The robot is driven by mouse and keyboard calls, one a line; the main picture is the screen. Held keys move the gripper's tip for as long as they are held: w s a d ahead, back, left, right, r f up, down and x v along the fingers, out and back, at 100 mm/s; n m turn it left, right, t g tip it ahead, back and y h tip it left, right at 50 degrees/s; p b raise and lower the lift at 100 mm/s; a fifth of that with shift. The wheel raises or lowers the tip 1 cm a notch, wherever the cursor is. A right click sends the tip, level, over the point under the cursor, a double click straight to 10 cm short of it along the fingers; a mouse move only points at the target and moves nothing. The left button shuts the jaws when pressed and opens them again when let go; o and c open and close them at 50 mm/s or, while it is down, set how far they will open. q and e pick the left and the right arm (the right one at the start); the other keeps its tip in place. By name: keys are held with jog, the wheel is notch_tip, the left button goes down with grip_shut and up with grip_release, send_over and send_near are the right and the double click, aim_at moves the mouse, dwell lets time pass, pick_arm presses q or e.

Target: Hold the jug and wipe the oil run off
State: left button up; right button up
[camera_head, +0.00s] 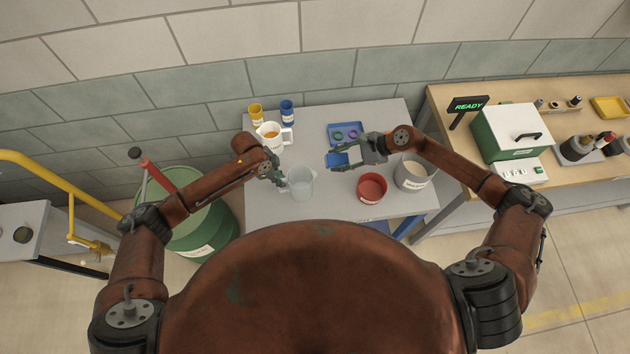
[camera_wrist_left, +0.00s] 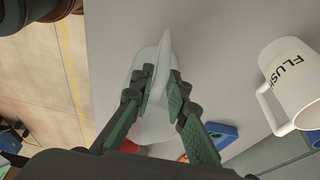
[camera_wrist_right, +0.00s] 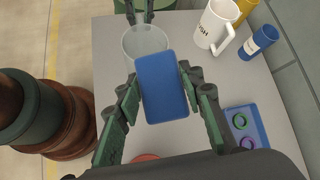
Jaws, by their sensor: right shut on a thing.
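The translucent jug (camera_head: 301,184) stands upright near the front of the grey table. It also shows in the left wrist view (camera_wrist_left: 150,128) and the right wrist view (camera_wrist_right: 143,42). My left gripper (camera_head: 279,179) is at the jug's left side, its fingers on either side of the handle (camera_wrist_left: 164,55) with a narrow gap between them. My right gripper (camera_wrist_right: 160,82) is shut on a blue rectangular pad (camera_wrist_right: 163,88), held above the table to the right of the jug. I cannot make out an oil run on the jug.
A white FLUSH jug (camera_head: 268,130), a yellow cup (camera_head: 255,113) and a blue cup (camera_head: 287,110) stand at the back left. A blue tray (camera_head: 345,127) with rings is behind my right gripper. A red pot (camera_head: 371,187) and a pale bucket (camera_head: 414,174) stand right.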

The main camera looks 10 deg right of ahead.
pick_arm(q)
jog(key=o, duration=0.4)
jog(key=shift+r, duration=0.1)
jog(key=v, duration=1.2)
